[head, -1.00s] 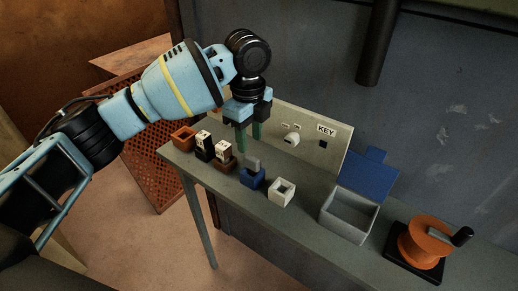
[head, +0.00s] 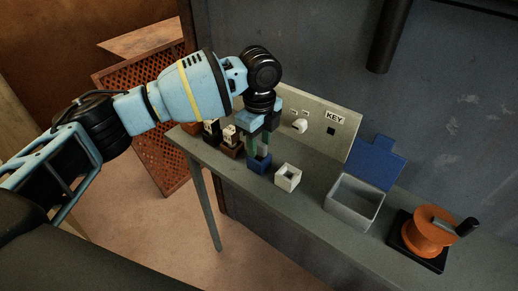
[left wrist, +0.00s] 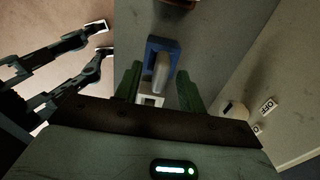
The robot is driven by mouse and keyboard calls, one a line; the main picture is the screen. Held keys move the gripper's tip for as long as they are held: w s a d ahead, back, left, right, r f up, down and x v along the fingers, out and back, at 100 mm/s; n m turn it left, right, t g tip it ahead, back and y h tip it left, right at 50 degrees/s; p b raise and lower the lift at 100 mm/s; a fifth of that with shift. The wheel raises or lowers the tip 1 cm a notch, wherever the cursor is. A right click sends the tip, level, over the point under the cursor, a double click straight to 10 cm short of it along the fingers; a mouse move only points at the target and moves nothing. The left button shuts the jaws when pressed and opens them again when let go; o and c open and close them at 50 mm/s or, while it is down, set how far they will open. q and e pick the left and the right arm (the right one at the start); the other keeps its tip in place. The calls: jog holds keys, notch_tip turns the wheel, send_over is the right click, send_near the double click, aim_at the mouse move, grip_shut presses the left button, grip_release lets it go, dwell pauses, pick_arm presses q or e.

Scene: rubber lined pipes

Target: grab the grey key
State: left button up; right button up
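The grey key (left wrist: 161,72) stands upright in a blue square holder (left wrist: 162,46), seen from above in the left wrist view. In the head view the blue holder (head: 258,164) is on the grey bench, and the key is mostly hidden by the fingers. My left gripper (head: 260,143) points down just over the blue holder. Its green fingers are open, one on each side of the key in the left wrist view (left wrist: 160,90), with a gap on both sides. My right gripper is not in view.
A white square holder (head: 288,177) stands right of the blue one. Brown (head: 231,146) and black holders with pale pieces stand left. An open grey box (head: 354,203) and an orange spool (head: 428,237) are further right.

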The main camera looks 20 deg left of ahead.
pick_arm(q)
jog(key=shift+f, duration=0.8)
jog(key=shift+c, duration=0.3)
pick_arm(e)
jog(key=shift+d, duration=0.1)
pick_arm(q)
grip_shut()
jog(key=shift+r, duration=0.2)
